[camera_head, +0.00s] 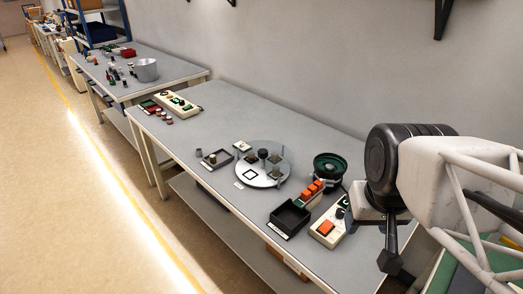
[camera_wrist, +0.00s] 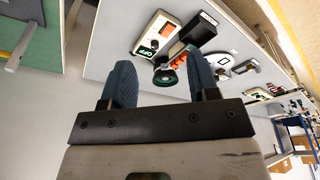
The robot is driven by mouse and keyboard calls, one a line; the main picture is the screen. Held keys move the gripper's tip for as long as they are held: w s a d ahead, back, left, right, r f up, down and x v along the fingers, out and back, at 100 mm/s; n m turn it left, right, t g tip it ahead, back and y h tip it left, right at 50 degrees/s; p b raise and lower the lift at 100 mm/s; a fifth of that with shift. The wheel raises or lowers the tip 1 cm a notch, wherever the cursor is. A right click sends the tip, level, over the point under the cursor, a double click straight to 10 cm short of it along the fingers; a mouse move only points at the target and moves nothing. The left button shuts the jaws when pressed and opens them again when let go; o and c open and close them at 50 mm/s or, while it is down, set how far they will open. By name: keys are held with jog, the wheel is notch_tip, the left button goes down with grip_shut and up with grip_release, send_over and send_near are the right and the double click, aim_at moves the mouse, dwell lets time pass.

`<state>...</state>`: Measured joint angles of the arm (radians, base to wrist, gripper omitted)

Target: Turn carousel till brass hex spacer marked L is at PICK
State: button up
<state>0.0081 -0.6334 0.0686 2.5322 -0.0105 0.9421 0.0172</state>
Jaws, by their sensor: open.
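The carousel (camera_head: 262,181) is a pale round plate on the bench in the head view, with a dark knob (camera_head: 263,153) at its middle. Several small brownish parts stand on it, and a black square outline (camera_head: 250,174) is on its near side. Marks on the parts are too small to read, so I cannot tell which is the spacer marked L. A small white label (camera_head: 239,185) lies by the near edge, its text unreadable. My gripper (camera_wrist: 160,64) is open and empty in the wrist view, well away from the carousel, at the bench's right end.
Right of the carousel are a green-black bowl feeder (camera_head: 329,160), orange blocks (camera_head: 311,191), a black bin (camera_head: 289,218) and a control box (camera_head: 328,230) with an orange button. A shallow tray (camera_head: 217,157) lies left. A switch panel (camera_head: 178,103) is at the far end.

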jog(key=shift+o, duration=1.3)
jog(key=m+g, duration=0.1)
jog(key=g, duration=0.2)
send_over(263, 151)
jog(key=f, duration=1.5)
jog(key=shift+s+d, duration=0.2)
jog(key=shift+s, duration=0.05)
jog(key=shift+w+a+f, duration=0.25)
jog(key=shift+w+f, duration=0.05)
jog(key=shift+f, duration=0.1)
